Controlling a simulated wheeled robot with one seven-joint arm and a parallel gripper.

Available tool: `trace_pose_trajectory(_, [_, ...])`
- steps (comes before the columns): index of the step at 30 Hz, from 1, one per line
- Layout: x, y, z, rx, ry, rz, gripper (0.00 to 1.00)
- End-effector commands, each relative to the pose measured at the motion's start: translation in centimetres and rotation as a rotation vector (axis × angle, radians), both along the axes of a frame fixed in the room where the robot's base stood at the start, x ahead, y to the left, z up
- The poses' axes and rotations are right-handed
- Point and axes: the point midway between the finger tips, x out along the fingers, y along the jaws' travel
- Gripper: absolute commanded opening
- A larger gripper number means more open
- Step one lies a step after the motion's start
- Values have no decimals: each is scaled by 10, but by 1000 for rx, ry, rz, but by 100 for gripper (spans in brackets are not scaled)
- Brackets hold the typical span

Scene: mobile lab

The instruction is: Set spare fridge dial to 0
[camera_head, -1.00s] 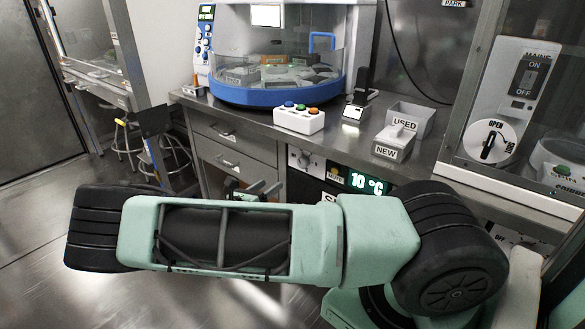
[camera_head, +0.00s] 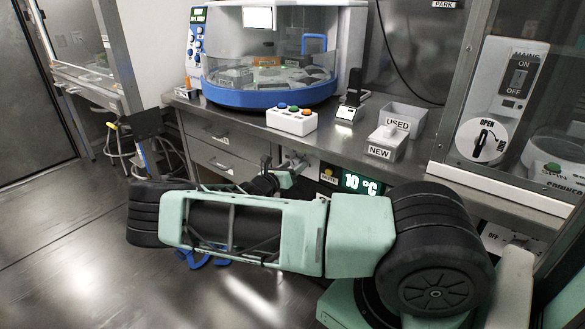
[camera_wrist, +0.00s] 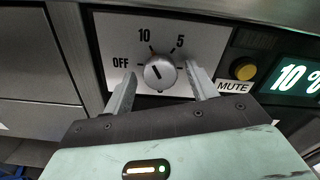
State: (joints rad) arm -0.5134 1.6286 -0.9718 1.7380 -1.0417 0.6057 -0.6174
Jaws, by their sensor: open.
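The fridge dial (camera_wrist: 159,74) is a round silver knob on a white panel (camera_wrist: 205,32) in the wrist view. The panel shows the labels OFF, 10 and 5; its lower part is hidden by my gripper. The dark line on the knob slants up and left, roughly towards the 10. My gripper (camera_wrist: 160,84) is open, with one finger to the left and one to the right of the knob. I cannot tell whether either finger touches it. The green-lit display (camera_wrist: 302,78) right of the panel reads 10 °C; it also shows in the head view (camera_head: 362,184).
A yellow button (camera_wrist: 244,71) labelled MUTE sits right of the dial panel. The counter (camera_head: 345,135) overhangs the fridge front and carries a button box (camera_head: 291,122) and bins labelled NEW (camera_head: 380,150) and USED (camera_head: 408,117). Drawers (camera_head: 222,145) stand to the left.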

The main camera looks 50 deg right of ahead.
Motion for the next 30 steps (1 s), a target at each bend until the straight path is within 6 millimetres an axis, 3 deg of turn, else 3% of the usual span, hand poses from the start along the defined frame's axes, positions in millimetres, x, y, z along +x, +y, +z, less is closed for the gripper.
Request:
trace_pose_trajectory(6, [0, 0, 0, 0, 0, 0, 57])
trace_pose_trajectory(11, [0, 0, 0, 0, 0, 0, 16])
trace_pose_trajectory(12, [0, 0, 0, 0, 0, 0, 13])
trace_pose_trajectory(23, [0, 0, 1, 4, -46, 0, 13])
trace_pose_trajectory(30, [0, 0, 1, 15, -191, 0, 13])
